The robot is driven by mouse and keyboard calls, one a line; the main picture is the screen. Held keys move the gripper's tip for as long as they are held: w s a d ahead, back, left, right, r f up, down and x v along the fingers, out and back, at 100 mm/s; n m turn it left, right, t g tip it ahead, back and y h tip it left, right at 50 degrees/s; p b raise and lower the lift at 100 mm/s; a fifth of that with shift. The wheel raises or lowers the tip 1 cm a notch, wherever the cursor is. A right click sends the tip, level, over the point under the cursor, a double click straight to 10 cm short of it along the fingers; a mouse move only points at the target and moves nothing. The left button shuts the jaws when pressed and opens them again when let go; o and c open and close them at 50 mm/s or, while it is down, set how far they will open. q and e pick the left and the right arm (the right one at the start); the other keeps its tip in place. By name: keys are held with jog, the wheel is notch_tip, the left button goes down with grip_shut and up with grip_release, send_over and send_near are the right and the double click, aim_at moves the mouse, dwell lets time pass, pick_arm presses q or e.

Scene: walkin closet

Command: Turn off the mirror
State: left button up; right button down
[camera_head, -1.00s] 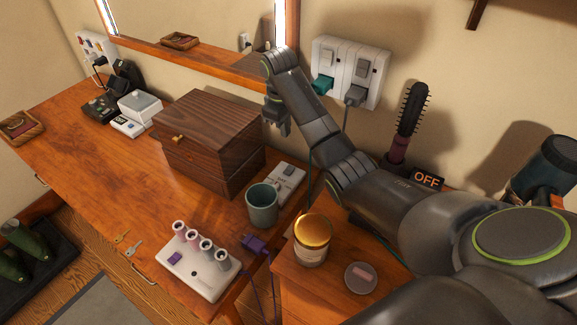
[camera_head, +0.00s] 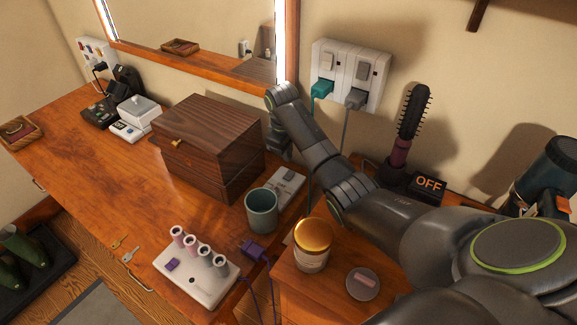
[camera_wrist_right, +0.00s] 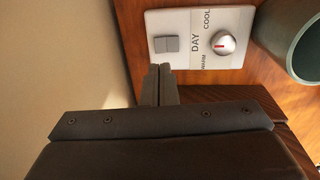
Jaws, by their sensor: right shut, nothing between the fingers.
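The mirror (camera_head: 200,25) stands against the back wall in a wooden frame, with bright white light strips at its sides. In the right wrist view the panel (camera_wrist_right: 198,38) shows a grey rocker switch (camera_wrist_right: 166,44), a knob (camera_wrist_right: 223,43) with a red mark, and the words DAY, COOL and WARM. My right gripper (camera_head: 280,152) is shut and empty, above the panel's rear end. In the wrist view its fingertips (camera_wrist_right: 160,70) appear just below the switch; contact cannot be told. My left gripper is out of view.
The wooden box (camera_head: 208,140) stands close left of my gripper, the green cup (camera_head: 262,210) just in front. Wall sockets (camera_head: 350,75) with plugs are behind my arm.

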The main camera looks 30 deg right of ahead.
aim_at(289, 172)
jog(key=f, duration=0.6)
jog(key=shift+w+d, duration=0.15)
jog(key=shift+d, duration=0.15)
